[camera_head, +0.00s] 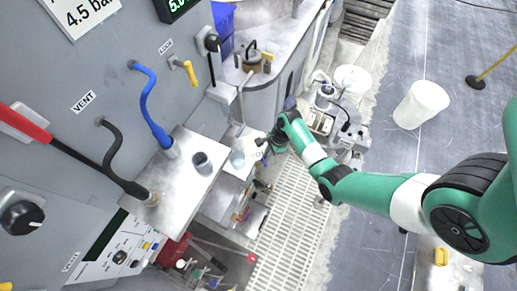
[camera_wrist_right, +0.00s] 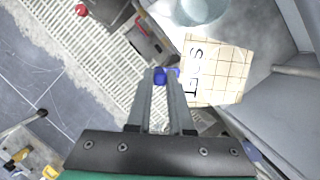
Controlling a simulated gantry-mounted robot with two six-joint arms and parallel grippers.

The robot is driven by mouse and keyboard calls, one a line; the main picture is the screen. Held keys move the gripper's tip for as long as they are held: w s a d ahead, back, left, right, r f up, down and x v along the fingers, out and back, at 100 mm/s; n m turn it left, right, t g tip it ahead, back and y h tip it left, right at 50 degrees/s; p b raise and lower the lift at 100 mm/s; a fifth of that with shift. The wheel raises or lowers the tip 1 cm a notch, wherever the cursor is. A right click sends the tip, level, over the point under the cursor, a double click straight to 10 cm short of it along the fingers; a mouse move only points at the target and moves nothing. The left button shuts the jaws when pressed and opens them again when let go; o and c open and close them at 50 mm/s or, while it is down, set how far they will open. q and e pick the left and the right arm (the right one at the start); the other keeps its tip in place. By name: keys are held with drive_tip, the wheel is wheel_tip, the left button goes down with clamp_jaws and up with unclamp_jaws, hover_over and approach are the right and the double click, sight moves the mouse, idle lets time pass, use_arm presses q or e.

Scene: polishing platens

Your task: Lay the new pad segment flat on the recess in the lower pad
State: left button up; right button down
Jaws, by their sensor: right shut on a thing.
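The fingers are closed on a small blue tab (camera_wrist_right: 172,71) at the pad's left edge. In the head view my right gripper (camera_head: 264,143) is at the end of the green arm, by a steel shelf. I cannot make out the lower pad or its recess in either view. My left gripper is not in view.
A clear beaker (camera_wrist_right: 198,10) stands just beyond the pad; it also shows in the head view (camera_head: 237,158). A white slatted grating (camera_head: 290,220) lies below. A white bucket (camera_head: 421,105) stands on the floor.

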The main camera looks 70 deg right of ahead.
drive_tip(key=shift+r, duration=0.45)
drive_tip(key=r+p, duration=0.2)
drive_tip(key=r, duration=0.1)
drive_tip(key=shift+s+a+r+p, duration=0.2)
drive_tip(key=shift+a+r+p, duration=0.1)
drive_tip(key=shift+r+p, duration=0.1)
drive_tip(key=s+a+r+p, duration=0.5)
drive_tip(key=s+a+r, duration=0.3)
drive_tip(key=a, duration=0.2)
drive_tip(key=shift+s+r, duration=0.2)
drive_tip(key=shift+s, duration=0.05)
drive_tip(key=shift+a, duration=0.1)
